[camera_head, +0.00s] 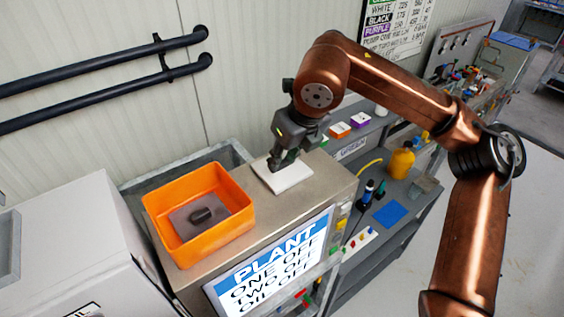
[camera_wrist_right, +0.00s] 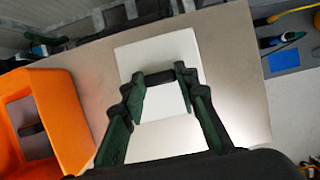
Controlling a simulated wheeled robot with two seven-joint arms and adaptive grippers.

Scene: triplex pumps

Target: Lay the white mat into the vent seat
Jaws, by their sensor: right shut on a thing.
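The white mat (camera_head: 288,178) is a flat square on the metal cabinet top, right of the orange bin; I cannot tell whether it touches the top or is held just above it. My right gripper (camera_head: 284,162) is over its middle, pointing down. In the right wrist view, the gripper (camera_wrist_right: 163,92) is shut on a dark grip piece in the middle of the white mat (camera_wrist_right: 150,55). The fingers cover part of the mat. I cannot make out the vent seat for certain. My left gripper is not in view.
An orange bin (camera_head: 160,222) holds a grey square plate (camera_head: 185,222) with a black knob. The cabinet top (camera_head: 325,172) is bare around the mat. Black pipes (camera_head: 110,68) run along the wall. A lower grey bench at right carries a yellow bottle (camera_head: 402,162) and a blue pad (camera_head: 390,214).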

